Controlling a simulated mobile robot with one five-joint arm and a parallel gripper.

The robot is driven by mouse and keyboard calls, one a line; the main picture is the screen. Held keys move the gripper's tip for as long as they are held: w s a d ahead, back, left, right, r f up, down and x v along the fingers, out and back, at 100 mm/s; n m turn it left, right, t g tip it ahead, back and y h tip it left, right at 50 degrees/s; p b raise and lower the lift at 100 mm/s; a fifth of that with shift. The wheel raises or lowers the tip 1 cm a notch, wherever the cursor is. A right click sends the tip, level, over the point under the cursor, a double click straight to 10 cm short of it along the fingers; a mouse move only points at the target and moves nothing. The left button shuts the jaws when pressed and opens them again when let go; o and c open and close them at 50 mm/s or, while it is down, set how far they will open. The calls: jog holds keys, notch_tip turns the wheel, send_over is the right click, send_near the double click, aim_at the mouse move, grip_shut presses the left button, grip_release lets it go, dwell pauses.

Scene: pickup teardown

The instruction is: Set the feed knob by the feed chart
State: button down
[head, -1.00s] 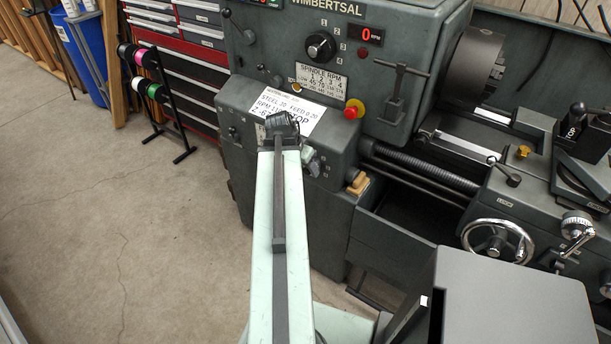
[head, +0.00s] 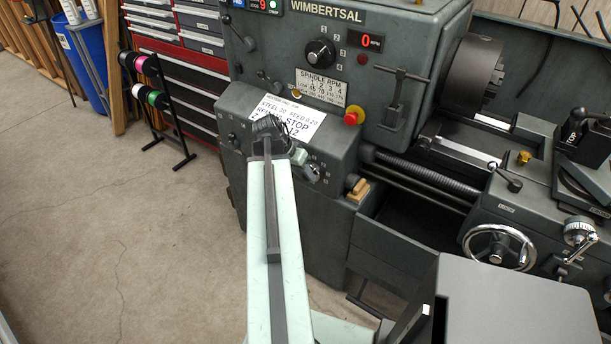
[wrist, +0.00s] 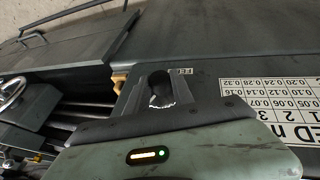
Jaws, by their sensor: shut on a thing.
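The feed knob (wrist: 160,98) is mostly hidden between the dark jaws of my gripper (wrist: 160,90), which is shut on it at the lathe's front panel. In the head view, my gripper (head: 300,158) is at the panel's lower right, where a dark round dial face (head: 311,173) shows. The knob's pointer setting cannot be read. The feed chart (wrist: 270,100) appears upside down at right in the wrist view, with rows including 0.05–0.07, 0.10–0.14 and 0.20–0.28. A handwritten note (head: 285,118) above reads steel and feed 0.20, partly covered by my arm.
A red stop button (head: 353,115) and the spindle knob (head: 320,52) are above right. A lead screw (head: 430,172) and handwheel (head: 498,247) are at right. A spool rack (head: 160,105) and tool chest stand at left. The floor at left is clear.

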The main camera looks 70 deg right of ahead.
jog(key=g+b, duration=0.2)
jog(key=f+g+b, duration=0.1)
jog(key=shift+w+d+n+g+y+b, duration=0.15)
jog(key=shift+w+n+g+y+b, duration=0.15)
jog(key=shift+w+n, duration=0.1)
jog(key=shift+r+g+y+b, duration=0.1)
jog(key=shift+g+y+b, duration=0.2)
jog(key=shift+g+b, duration=0.65)
jog(key=shift+r+n, duration=0.15)
jog(key=shift+n, duration=0.15)
jog(key=c, duration=1.1)
grip_release()
